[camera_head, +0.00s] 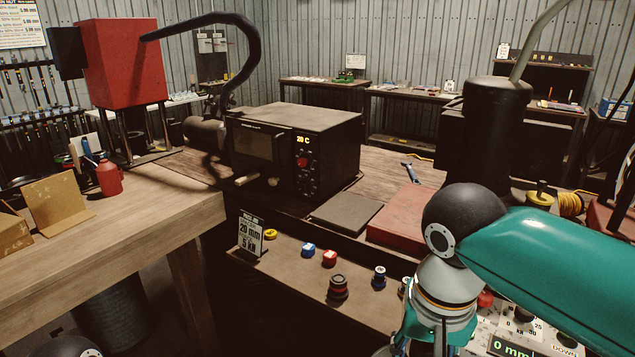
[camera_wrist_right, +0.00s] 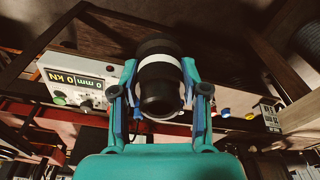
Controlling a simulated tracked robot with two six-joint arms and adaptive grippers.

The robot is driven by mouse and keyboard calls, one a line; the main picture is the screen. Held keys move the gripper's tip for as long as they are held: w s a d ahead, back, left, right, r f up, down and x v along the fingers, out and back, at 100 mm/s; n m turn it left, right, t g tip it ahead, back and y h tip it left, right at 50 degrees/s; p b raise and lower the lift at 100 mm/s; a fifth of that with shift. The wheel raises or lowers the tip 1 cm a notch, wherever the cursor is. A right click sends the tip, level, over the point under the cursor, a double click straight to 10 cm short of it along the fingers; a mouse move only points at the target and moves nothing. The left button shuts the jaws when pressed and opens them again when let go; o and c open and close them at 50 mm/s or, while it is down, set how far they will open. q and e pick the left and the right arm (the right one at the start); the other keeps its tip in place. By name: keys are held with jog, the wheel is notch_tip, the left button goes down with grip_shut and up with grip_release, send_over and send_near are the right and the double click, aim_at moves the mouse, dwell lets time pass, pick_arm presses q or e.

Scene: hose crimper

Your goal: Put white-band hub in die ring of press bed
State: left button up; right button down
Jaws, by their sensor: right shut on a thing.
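In the right wrist view the white-band hub (camera_wrist_right: 160,92), a black cylinder with a white ring round it, is between the fingers of my right gripper (camera_wrist_right: 161,78), which is shut on it. In the head view my right arm comes in from the right, and its gripper is low at the bottom edge; I cannot make out the hub there. The press control panel (camera_head: 515,344) reads 0 mm at the bottom right and also shows in the right wrist view (camera_wrist_right: 75,83). I cannot make out the die ring in either view. My left gripper is out of view.
An oven (camera_head: 295,150) and a red block (camera_head: 400,215) are behind. A wooden table (camera_head: 130,240) is at left.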

jog(key=w+d+f+n, duration=0.1)
jog(key=w+d+f, duration=0.2)
jog(key=w+f, duration=0.5)
jog(key=w+d+f+n, duration=0.2)
jog(key=w+d+f, duration=0.25)
jog(key=f, duration=0.85)
notch_tip(320, 180, down, 8)
jog(key=s, duration=0.1)
jog(key=shift+s+a+f, duration=0.15)
jog(key=shift+s+a, duration=0.15)
jog(key=shift+a, duration=0.05)
